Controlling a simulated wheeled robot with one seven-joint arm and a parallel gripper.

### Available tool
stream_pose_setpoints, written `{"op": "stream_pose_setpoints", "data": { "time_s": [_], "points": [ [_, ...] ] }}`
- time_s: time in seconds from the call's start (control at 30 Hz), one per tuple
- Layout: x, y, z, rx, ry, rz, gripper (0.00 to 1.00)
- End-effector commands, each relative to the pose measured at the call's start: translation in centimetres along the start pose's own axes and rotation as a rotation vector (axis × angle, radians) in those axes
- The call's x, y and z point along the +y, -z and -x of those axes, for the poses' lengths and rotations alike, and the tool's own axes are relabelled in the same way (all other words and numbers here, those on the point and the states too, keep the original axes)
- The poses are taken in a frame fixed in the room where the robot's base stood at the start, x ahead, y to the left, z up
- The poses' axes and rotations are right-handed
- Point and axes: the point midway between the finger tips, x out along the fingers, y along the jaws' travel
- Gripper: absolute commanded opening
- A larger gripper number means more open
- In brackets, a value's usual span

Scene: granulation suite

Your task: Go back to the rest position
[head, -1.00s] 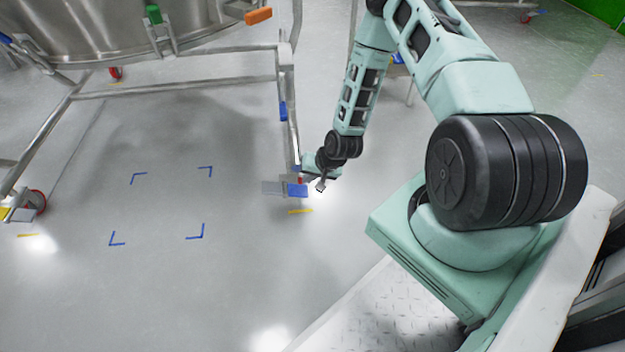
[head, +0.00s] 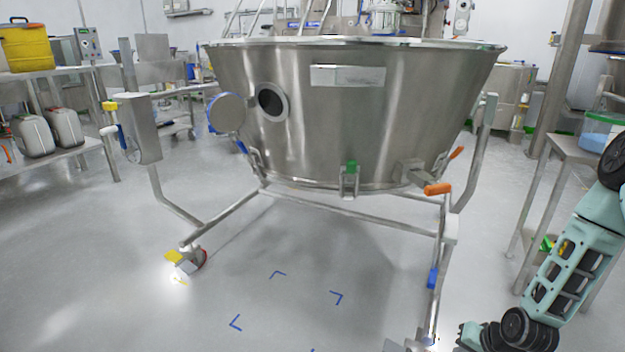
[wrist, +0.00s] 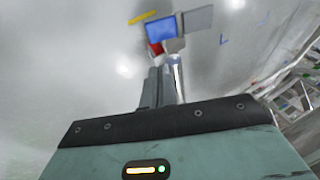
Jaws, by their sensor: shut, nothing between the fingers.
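My gripper (wrist: 162,86) shows in the wrist view with its two fingers together and nothing between them. It points toward the foot of a wheeled frame, where a blue pedal (wrist: 161,29), a grey plate (wrist: 198,20) and a bit of red castor show beyond the fingertips. I cannot tell the exact gap between the fingers and the pedal. In the head view my arm reaches down at the lower right, and the fingers are not visible there.
A large steel vessel (head: 350,120) stands on a tubular wheeled frame (head: 350,212), close to my arm. A steel table (head: 570,150) stands at the right and a shelf (head: 75,150) at the left. Blue corner marks (head: 337,297) lie on open floor.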

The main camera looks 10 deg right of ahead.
Motion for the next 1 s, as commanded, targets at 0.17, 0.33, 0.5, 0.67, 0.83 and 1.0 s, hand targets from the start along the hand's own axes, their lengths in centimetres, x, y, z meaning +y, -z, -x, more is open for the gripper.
{"op": "stream_pose_setpoints", "data": {
  "time_s": [0.17,0.33,0.5,0.67,0.83,1.0],
  "points": [
    [-7.0,0.4,3.7,-0.080,-0.018,0.206,0.00],
    [-14.6,-1.8,8.9,-0.179,-0.046,0.440,0.00],
    [-20.8,-6.1,14.9,-0.265,-0.069,0.662,0.00],
    [-24.8,-11.3,21.3,-0.336,-0.088,0.864,0.00],
    [-26.2,-16.5,27.3,-0.398,-0.102,1.040,0.00],
    [-26.1,-20.2,31.7,-0.439,-0.109,1.165,0.00]
  ]
}}
